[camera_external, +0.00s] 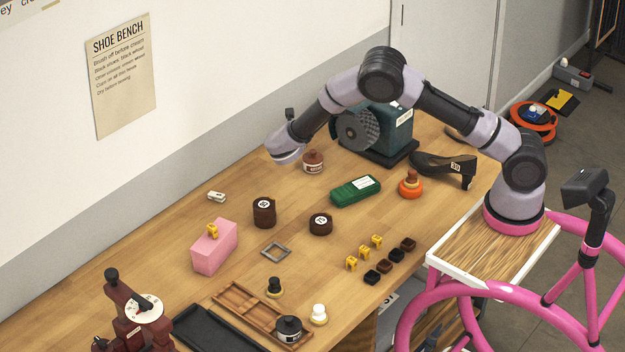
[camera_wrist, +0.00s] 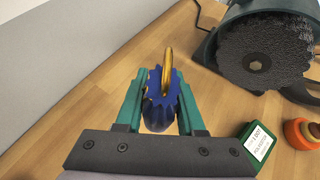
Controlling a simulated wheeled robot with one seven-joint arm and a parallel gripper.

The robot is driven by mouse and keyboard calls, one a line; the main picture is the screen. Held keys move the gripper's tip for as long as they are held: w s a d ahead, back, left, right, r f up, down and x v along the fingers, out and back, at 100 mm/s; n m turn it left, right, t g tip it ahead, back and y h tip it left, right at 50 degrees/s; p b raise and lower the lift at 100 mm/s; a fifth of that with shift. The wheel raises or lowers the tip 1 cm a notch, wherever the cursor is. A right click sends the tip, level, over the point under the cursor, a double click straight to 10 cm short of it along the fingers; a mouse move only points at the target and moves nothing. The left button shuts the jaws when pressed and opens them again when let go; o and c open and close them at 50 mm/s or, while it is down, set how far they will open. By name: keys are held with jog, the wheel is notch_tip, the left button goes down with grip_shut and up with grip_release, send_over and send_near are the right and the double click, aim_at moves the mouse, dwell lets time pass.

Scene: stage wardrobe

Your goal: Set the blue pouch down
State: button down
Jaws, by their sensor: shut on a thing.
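The blue pouch (camera_wrist: 158,112) has a jagged top edge and a gold strip standing out of it. In the wrist view it is between the two teal fingers of my gripper (camera_wrist: 160,90), which is shut on it. Bare wooden bench shows around it; its height above the wood is hard to tell. In the external view my gripper (camera_external: 287,156) is over the far side of the bench (camera_external: 300,258), near the wall, and the pouch cannot be made out there.
A brown labelled jar (camera_external: 313,162) stands close to the right of my gripper. The bench grinder (camera_external: 375,135) with its dark wheel (camera_wrist: 262,55) is beyond it. A green box (camera_external: 356,190), orange-based object (camera_external: 411,187), brown pots and a pink block (camera_external: 214,248) stand nearer.

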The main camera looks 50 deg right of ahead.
jog(key=w+a+r+n+t+y, duration=0.2)
jog(key=w+a+r+n+t, duration=0.1)
jog(key=w+a, duration=0.2)
jog(key=f, duration=1)
jog(key=shift+w+d+f, duration=0.1)
jog(key=shift+d+f, duration=0.05)
jog(key=shift+d, duration=0.15)
jog(key=shift+f, duration=2.25)
jog(key=shift+f, duration=0.1)
jog(key=c, duration=0.5)
grip_release()
